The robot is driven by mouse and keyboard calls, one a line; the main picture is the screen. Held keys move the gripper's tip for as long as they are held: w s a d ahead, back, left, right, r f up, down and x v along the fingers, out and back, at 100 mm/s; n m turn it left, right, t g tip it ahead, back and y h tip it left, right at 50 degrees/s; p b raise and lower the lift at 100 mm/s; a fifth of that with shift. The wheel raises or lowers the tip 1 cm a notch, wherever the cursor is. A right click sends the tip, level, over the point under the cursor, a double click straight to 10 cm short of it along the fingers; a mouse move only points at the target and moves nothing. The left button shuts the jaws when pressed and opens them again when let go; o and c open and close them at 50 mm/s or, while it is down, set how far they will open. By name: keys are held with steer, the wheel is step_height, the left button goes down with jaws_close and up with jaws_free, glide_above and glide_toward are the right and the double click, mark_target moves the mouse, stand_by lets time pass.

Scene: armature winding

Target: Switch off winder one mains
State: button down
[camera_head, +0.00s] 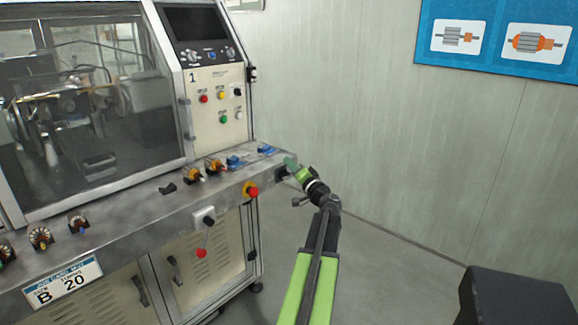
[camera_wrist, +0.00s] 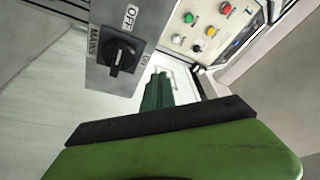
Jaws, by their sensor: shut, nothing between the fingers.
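Winder one (camera_head: 215,105), its control panel marked 1, stands at the left in the head view. In the wrist view a grey switch box (camera_wrist: 96,75) labelled MAINS carries a black rotary knob (camera_wrist: 120,56). OFF is printed by one side of the knob, and a partly cut-off label is at another side. I cannot tell surely which mark the knob points to. My gripper (camera_head: 291,164) is at the right end of the winder's bench. Its dark green fingers (camera_wrist: 157,92) are shut and empty, beside the switch box and apart from the knob in the picture.
On the bench are small armatures (camera_head: 213,165) and blue parts (camera_head: 235,162). A red emergency stop (camera_head: 252,190) and a red-ball lever (camera_head: 202,252) are on its front. Coloured panel buttons (camera_wrist: 196,19) show beyond my fingers.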

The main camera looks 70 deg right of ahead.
steer(key=s+a+f+b, duration=0.3)
steer(key=s, duration=0.5)
steer(key=shift+s+a+f+b, duration=0.25)
steer(key=shift+s+a+b, duration=0.1)
steer(key=shift+a+b, duration=0.05)
